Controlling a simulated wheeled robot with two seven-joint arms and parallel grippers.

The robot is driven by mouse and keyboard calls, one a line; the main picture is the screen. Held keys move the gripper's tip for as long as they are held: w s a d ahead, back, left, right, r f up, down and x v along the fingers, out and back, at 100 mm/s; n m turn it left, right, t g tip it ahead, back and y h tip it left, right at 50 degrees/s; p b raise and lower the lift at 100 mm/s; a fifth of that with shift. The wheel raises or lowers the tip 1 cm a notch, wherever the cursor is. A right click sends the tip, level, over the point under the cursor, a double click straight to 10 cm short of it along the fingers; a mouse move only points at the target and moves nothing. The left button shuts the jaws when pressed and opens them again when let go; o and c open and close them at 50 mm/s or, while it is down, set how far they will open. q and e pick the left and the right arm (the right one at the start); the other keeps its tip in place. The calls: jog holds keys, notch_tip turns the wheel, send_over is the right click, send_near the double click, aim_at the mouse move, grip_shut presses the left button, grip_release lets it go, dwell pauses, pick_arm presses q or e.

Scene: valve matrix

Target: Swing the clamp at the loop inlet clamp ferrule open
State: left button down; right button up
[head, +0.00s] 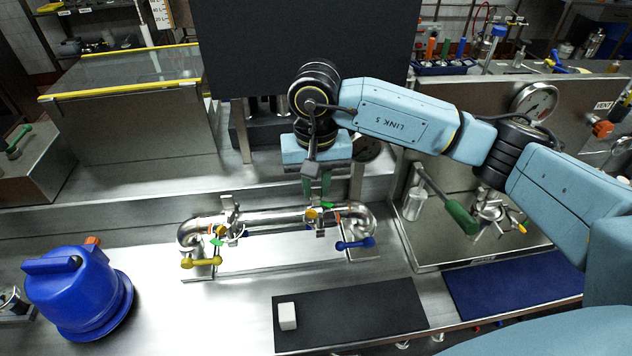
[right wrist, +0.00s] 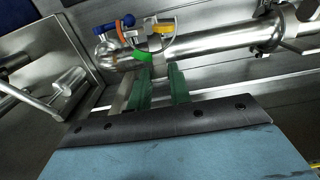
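A polished pipe loop (head: 275,218) stands on the steel bench. My right gripper (head: 317,194) points down just above and behind this clamp. In the right wrist view its green fingers (right wrist: 162,76) are apart and empty, close to the pipe (right wrist: 205,42). A thin curved band (right wrist: 166,48) stands out at the clamp there; how far the clamp is open, I cannot tell. A second clamp (head: 232,215) sits on the left part. My left gripper is not in view.
A yellow handle (head: 202,263) and a blue handle (head: 356,243) stick out at the loop's ends. A green-handled lever (head: 460,217) stands to the right. A black mat (head: 360,312) bears a white block (head: 287,316). A blue canister (head: 75,295) stands at left.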

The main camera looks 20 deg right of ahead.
grip_shut()
jog(key=shift+w, duration=0.1)
jog(key=shift+w+d+r+g+y+b, duration=0.15)
jog(key=shift+w+g+y+b, duration=0.1)
jog(key=shift+w+g+b, duration=0.5)
jog(key=shift+w+d+r+g+y+b, duration=0.15)
jog(key=shift+w+g+y+b, duration=0.2)
jog(key=shift+g+b, duration=0.45)
jog(key=shift+w+d+r+g+y+p, duration=0.1)
jog(key=shift+w+d+g+y+p, duration=0.1)
jog(key=shift+w+g, duration=0.55)
jog(key=shift+w+d+g+y+p, duration=0.15)
jog(key=shift+w+g, duration=0.15)
jog(key=shift+g, duration=0.7)
jog(key=shift+w, duration=0.1)
jog(key=o, duration=0.6)
grip_release()
